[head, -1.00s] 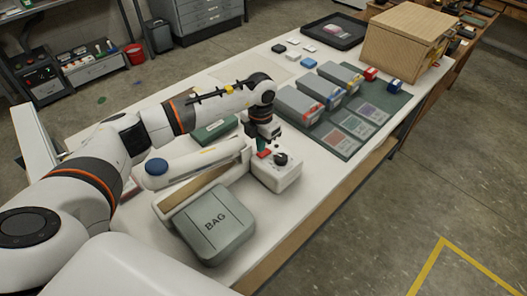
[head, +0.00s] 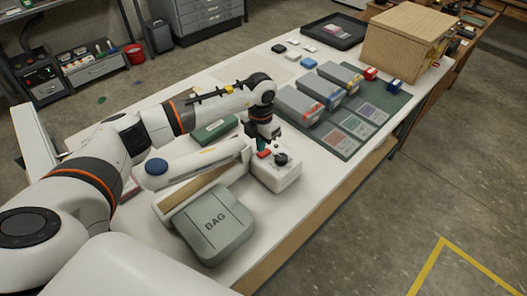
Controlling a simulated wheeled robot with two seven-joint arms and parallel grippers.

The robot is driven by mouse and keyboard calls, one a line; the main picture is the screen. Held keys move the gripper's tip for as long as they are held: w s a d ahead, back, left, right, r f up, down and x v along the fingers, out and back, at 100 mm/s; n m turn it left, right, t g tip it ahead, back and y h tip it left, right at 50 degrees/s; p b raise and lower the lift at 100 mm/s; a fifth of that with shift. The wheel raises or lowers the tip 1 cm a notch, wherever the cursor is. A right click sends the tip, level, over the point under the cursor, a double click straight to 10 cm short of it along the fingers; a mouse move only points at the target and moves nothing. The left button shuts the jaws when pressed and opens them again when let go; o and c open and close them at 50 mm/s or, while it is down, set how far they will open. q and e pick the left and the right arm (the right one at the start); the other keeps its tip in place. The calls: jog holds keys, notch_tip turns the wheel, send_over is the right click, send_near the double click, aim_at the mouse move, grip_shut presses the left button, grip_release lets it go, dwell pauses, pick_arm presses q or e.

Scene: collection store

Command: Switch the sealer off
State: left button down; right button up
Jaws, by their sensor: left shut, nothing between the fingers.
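The sealer (head: 205,178) is a white machine with a long arm and a blue round knob (head: 156,167) at its left end. Its white control box (head: 278,178) at the right end carries a black rotary knob (head: 281,159) and a small red part (head: 264,153). My left gripper (head: 262,147) is shut and empty, pointing down at the control box just left of the black knob. A green part shows at its fingertips. I cannot tell whether the fingers touch the box. My right gripper is not in view.
Several grey boxes (head: 299,103) stand on a dark mat (head: 345,146) to the right. A wooden crate (head: 405,40) and black tray (head: 332,31) are at the back.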

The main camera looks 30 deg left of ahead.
aim_at(261, 154)
pick_arm(q)
jog(key=shift+f+b, duration=0.3)
jog(key=shift+f, duration=0.1)
dwell(0.3)
jog(key=shift+f+b, duration=0.6)
jog(key=shift+f, duration=0.05)
jog(key=shift+s, duration=0.15)
jog(key=shift+w+r+p, duration=0.25)
jog(key=shift+r+p, duration=0.55)
jog(key=shift+r, duration=0.35)
jog(key=shift+s+r+p, duration=0.1)
jog(key=shift+r+p, duration=1.15)
jog(key=shift+r, duration=1.1)
jog(key=shift+f, duration=0.1)
